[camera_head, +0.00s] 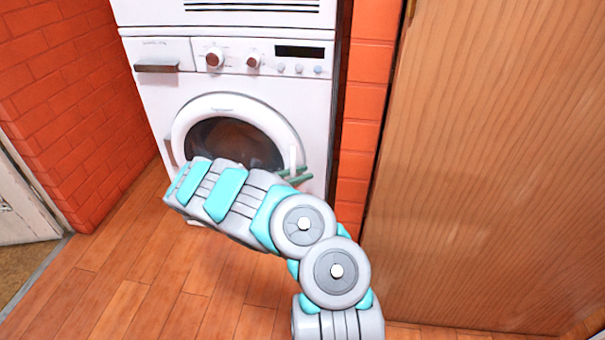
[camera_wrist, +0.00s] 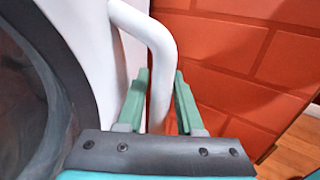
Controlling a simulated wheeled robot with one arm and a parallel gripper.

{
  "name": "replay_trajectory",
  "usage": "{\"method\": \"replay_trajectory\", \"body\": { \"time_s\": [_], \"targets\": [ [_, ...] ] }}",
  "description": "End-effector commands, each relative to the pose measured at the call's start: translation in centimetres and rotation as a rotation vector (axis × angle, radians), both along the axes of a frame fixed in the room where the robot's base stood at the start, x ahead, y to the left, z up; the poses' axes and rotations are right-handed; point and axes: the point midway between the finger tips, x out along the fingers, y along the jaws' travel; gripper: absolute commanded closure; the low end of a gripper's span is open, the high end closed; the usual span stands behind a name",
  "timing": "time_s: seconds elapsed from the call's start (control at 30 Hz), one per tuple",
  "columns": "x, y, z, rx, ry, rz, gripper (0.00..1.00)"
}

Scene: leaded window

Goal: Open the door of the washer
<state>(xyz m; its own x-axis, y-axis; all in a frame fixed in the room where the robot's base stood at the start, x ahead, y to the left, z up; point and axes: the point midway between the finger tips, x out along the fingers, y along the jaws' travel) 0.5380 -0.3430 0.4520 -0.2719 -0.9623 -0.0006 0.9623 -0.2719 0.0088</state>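The white washer (camera_head: 178,88) stands against the brick wall, and its round door (camera_head: 187,118) with a dark glass is shut. A white curved door handle (camera_head: 294,156) is at the right side of the door. In the wrist view the handle (camera_wrist: 158,45) runs down between the two green fingers of my gripper (camera_wrist: 160,95). The fingers are apart, one on each side of the handle; whether either touches it is hard to tell. In the head view my gripper (camera_head: 298,176) is at the door's lower right, partly hidden behind my arm.
A tall wooden panel (camera_head: 490,170) stands close on the right, beyond a strip of orange brick (camera_head: 366,100). A brick wall (camera_head: 60,90) is on the left, with a pale door (camera_head: 22,205) below it. The wooden floor (camera_head: 110,270) at front left is clear.

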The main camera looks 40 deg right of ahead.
Motion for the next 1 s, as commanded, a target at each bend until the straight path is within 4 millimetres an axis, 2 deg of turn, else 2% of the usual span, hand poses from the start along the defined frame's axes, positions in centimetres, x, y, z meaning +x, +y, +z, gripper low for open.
{"method": "replay_trajectory", "body": {
  "time_s": [0.3, 0.63, 1.0],
  "targets": [
    [-0.11, -0.35, -0.01, -0.001, 0.0, 0.001, 0.64],
    [-0.11, -0.33, -0.01, -0.001, 0.001, 0.0, 1.0],
    [-0.11, -0.33, 0.0, -0.001, 0.001, 0.0, 1.0]
  ]
}}
